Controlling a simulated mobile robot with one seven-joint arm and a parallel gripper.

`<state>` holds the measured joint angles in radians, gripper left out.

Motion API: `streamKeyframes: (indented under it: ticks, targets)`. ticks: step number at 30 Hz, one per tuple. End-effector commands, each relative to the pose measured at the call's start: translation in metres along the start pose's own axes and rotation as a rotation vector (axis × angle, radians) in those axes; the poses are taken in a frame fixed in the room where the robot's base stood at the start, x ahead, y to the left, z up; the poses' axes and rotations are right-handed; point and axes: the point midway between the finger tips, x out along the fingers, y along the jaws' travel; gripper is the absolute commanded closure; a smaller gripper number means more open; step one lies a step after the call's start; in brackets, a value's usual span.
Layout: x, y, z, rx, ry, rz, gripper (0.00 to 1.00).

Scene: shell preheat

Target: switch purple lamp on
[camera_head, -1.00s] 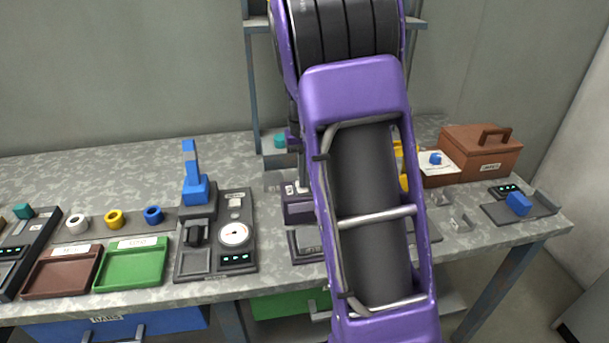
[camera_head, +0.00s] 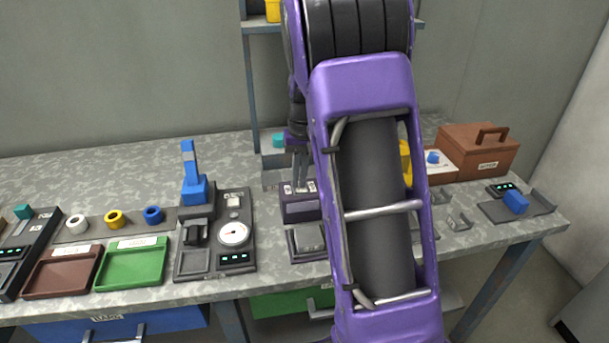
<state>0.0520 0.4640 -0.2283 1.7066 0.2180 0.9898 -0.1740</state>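My gripper (camera_head: 301,186) points down over a dark purple box (camera_head: 300,207) on the workbench, left of my forearm. The box has small pale labels or switches on its top face. The fingertips are at or just above this top; I cannot tell if they touch it. The fingers look close together, but they are too small to tell open from shut. I cannot make out a lit purple lamp; my purple arm hides the bench to the right of the box.
A grey device with a round gauge (camera_head: 233,233) and a blue lever (camera_head: 192,178) stand to the left. A green tray (camera_head: 133,265) lies farther left. A brown toolbox (camera_head: 478,151) and a blue block (camera_head: 515,202) are at the right. A shelf post rises behind the gripper.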

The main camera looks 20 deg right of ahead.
Motion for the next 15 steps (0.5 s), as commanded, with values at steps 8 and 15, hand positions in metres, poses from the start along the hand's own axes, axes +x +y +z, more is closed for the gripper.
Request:
streamKeyframes:
  ticks: [8,15]
  targets:
    - [0.008,-0.007,0.004,-0.009,-0.018,-0.008,1.0]
    - [-0.023,-0.009,0.003,-0.008,-0.009,-0.008,1.0]
